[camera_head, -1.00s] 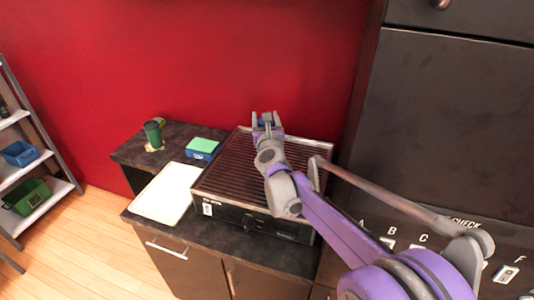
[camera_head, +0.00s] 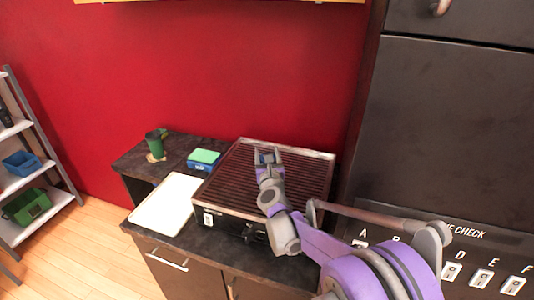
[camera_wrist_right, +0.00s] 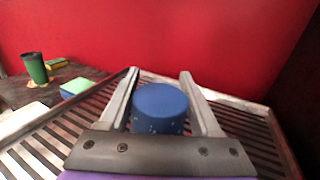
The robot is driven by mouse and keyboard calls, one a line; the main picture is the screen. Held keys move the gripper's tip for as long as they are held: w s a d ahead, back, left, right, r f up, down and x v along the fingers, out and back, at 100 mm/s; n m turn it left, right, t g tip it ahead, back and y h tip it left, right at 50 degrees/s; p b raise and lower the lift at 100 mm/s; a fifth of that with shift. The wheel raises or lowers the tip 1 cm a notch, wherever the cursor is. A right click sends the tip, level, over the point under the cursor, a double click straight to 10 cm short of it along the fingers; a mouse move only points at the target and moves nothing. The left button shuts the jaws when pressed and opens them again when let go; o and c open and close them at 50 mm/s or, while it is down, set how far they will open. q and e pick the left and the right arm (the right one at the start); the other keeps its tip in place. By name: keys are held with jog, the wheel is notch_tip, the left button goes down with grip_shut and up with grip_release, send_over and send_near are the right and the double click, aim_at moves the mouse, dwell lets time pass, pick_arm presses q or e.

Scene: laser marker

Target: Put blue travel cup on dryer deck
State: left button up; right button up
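The blue travel cup (camera_wrist_right: 160,108) is between the two fingers of my right gripper (camera_head: 267,156), its round blue top facing the wrist camera. The fingers lie close along both sides of it, and my right gripper appears shut on it. In the head view only a bit of blue shows between the fingers. The dryer deck (camera_head: 232,172) is the slatted dark top with a metal rim. The cup is over its back middle part; I cannot tell whether its base touches the slats. My left gripper is not in view.
Left of the deck are a green cup (camera_head: 155,143) on a coaster, a blue box with a green top (camera_head: 204,159) and a white tray (camera_head: 166,205). A red wall (camera_head: 200,70) stands behind, a dark panel (camera_head: 450,130) at right. The deck's left part is clear.

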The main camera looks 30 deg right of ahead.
jog(key=o, duration=0.4)
jog(key=shift+o, duration=0.2)
jog(key=shift+r, duration=0.15)
jog(key=shift+s+a, duration=0.2)
jog(key=shift+s, duration=0.1)
jog(key=b+v, duration=0.1)
jog(key=v, duration=1)
jog(key=shift+s, duration=0.15)
